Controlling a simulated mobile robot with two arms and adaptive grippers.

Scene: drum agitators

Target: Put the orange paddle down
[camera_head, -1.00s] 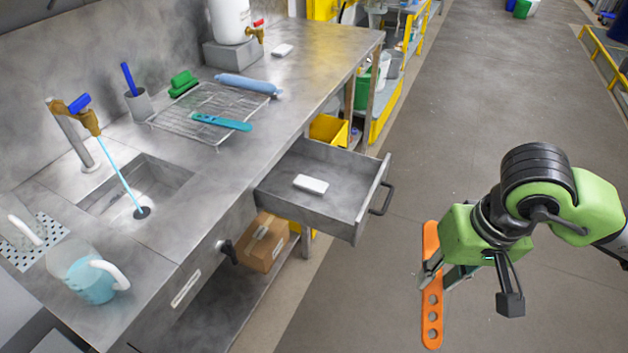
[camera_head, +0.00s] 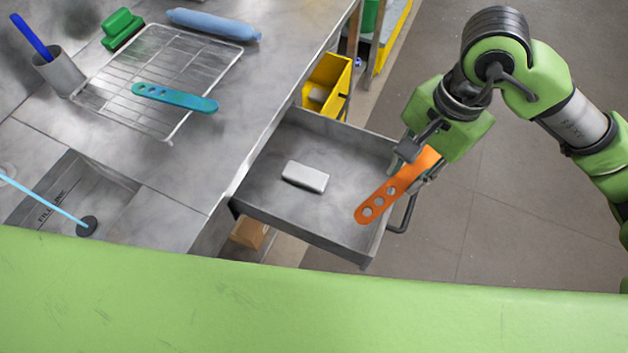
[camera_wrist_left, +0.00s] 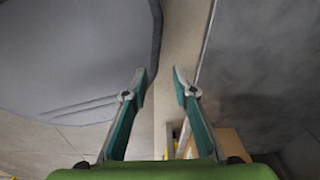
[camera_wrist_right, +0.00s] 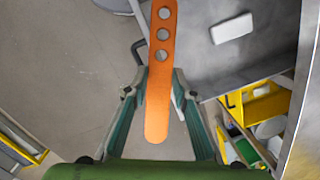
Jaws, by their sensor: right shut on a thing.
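The orange paddle (camera_head: 388,193) is a flat strip with several holes. My right gripper (camera_head: 416,163) is shut on it and holds it tilted, its holed end over the right edge of the open drawer (camera_head: 262,206). In the right wrist view the paddle (camera_wrist_right: 159,90) runs lengthwise between the fingers of my right gripper (camera_wrist_right: 158,90), with the drawer beyond its holed end. My left gripper (camera_wrist_left: 159,78) shows in the left wrist view with its fingers apart and nothing between them. In the head view the left gripper cannot be made out.
A white block (camera_head: 305,177) lies in the drawer, with bare floor around it. A teal paddle (camera_head: 174,97) lies on the wire rack (camera_head: 187,50) on the counter. A yellow bin (camera_head: 327,86) stands behind the drawer. A green arm part of mine covers the bottom of the head view.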

